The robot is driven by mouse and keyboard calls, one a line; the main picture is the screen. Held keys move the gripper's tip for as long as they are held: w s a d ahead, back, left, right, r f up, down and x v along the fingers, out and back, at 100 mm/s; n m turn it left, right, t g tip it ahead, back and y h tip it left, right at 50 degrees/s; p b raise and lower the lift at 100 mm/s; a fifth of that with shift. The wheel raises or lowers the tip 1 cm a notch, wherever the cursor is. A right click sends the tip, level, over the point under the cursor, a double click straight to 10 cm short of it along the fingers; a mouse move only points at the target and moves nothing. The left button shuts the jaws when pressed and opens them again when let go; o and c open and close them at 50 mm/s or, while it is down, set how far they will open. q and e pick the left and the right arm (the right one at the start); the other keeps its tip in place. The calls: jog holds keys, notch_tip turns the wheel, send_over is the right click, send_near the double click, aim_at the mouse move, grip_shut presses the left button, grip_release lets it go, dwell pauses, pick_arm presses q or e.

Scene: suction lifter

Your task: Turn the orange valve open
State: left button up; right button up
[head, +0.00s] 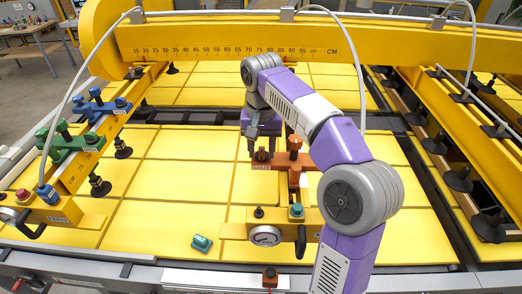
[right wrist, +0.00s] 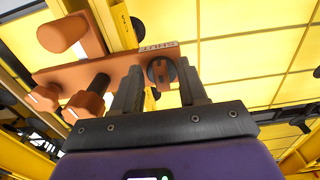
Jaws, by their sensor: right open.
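The orange valve block (head: 293,176) sits on a yellow beam of the lifter, near the middle of the head view. In the right wrist view, its small orange valve handle (right wrist: 162,76) is set on a dark round disc. My right gripper (head: 261,150) points down over the left end of this block. In the right wrist view, the open right gripper (right wrist: 160,82) has one finger on each side of the handle. I cannot tell whether the fingers touch it. My left gripper is not in view.
Other orange knobs (right wrist: 86,105) stick out beside the handle. Green (head: 70,143) and blue (head: 97,107) valve blocks stand on the left beam. A pressure gauge (head: 265,236) is in front. Yellow sheets (head: 180,165) cover the area below, with white hoses overhead.

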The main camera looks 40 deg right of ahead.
jog(key=shift+f, duration=0.2)
grip_shut()
